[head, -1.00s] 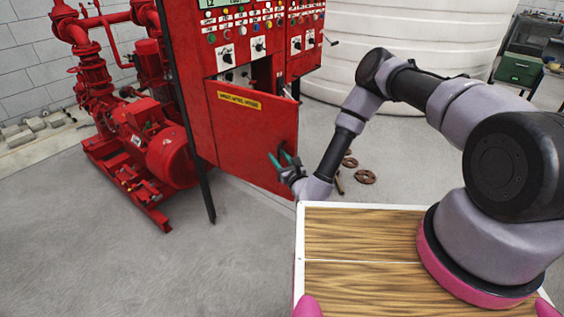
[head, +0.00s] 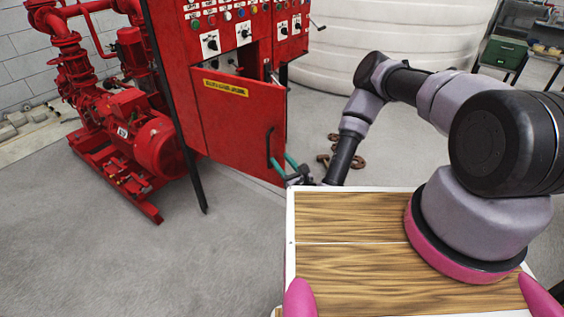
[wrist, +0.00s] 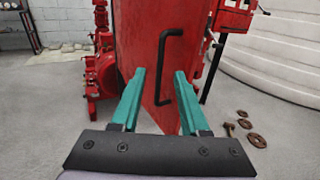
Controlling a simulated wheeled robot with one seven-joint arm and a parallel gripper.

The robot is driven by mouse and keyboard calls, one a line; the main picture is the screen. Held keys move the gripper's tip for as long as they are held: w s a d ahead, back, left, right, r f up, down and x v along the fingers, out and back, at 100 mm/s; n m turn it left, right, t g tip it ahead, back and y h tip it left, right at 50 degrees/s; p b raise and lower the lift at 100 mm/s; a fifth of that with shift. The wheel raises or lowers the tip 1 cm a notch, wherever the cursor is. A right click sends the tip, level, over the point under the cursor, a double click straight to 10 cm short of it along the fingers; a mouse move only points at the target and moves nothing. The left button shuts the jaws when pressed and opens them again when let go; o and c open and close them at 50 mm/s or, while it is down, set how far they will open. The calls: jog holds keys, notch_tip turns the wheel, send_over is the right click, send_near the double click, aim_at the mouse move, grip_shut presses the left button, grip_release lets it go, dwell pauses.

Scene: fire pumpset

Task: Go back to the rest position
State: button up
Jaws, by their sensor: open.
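My gripper (head: 288,164) has teal fingers and is in front of the lower right part of the red cabinet door (head: 232,128). In the wrist view my gripper (wrist: 157,80) is open, with its two fingers apart and nothing between them. The door's black handle (wrist: 166,66) stands beyond the fingertips, and my gripper does not hold it. The door hangs open from the red control panel (head: 236,32). My arm reaches over my wooden top.
A red pump set (head: 120,130) stands left of the panel. A large white tank (head: 400,40) is behind. Rusty round parts (wrist: 258,140) lie on the floor right of the door. A green box (head: 503,51) is at the far right. Grey floor at the left front is clear.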

jog(key=w+a+r+n+y, duration=0.25)
jog(key=r+y, duration=0.35)
jog(key=r, duration=0.5)
jog(key=s+r+n+g+y, duration=0.3)
jog(key=s+r+n+g, duration=0.1)
jog(key=r+n+g, duration=0.7)
jog(key=s+r+n+g+y, duration=0.2)
jog(key=s+r+n+g, duration=0.2)
jog(key=r+n+g, duration=0.75)
jog(key=s+d+r+n+h, duration=0.3)
jog(key=s+d+r+h, duration=0.3)
jog(key=s+d+h, duration=0.25)
jog(key=d+r+m+t+h, duration=0.1)
jog(key=d+r+t+h, duration=0.3)
jog(key=d+t, duration=0.3)
jog(key=d+r+m+t+h, duration=0.1)
jog(key=d+r+t+h, duration=0.4)
jog(key=d, duration=0.8)
notch_tip(320, 180, up, 2)
jog(key=shift+w+r+t, duration=0.1)
jog(key=shift+w+t, duration=0.05)
jog(key=shift+t, duration=0.8)
